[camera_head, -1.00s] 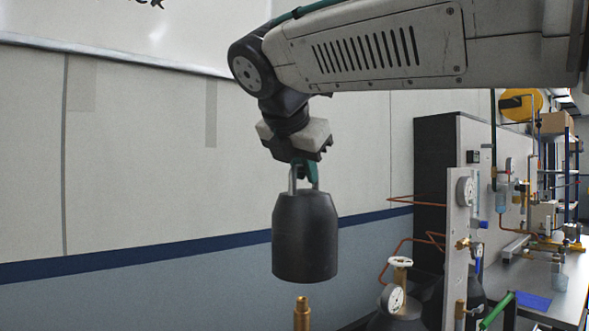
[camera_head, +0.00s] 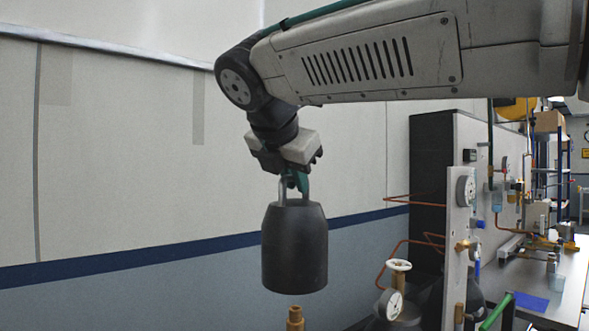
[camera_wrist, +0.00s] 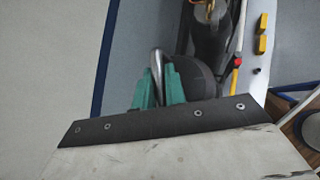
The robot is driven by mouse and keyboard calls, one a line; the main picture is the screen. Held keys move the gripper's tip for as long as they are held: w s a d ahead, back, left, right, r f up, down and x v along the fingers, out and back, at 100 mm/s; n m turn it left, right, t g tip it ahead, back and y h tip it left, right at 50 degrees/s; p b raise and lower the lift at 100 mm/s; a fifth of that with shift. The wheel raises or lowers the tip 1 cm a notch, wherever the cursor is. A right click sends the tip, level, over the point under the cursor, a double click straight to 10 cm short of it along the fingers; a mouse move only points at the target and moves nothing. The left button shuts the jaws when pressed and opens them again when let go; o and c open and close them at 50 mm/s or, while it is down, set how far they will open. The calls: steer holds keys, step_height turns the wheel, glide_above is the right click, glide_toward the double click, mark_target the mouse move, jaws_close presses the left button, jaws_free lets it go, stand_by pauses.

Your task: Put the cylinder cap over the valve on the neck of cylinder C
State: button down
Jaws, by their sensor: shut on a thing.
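The cylinder cap (camera_head: 295,250) is a dark grey, open-bottomed bell with a metal loop handle on top. My gripper (camera_head: 294,182) is shut on that handle and the cap hangs upright below it. A brass valve (camera_head: 295,319) shows at the bottom edge of the head view, just below the cap and apart from it; its cylinder is out of view, so I cannot read a letter. In the wrist view the green fingers of my gripper (camera_wrist: 160,88) close around the loop, and part of the cap (camera_wrist: 198,78) shows behind them.
To the right stand a cylinder with a white handwheel (camera_head: 400,265) and a gauge (camera_head: 390,304), and an upright panel (camera_head: 459,240) with copper pipes. A workbench (camera_head: 545,275) lies farther right. A plain wall (camera_head: 120,150) is behind the cap.

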mark_target(295, 199)
steer(key=shift+f, duration=8.55)
steer(key=c, duration=1.4)
jaws_free()
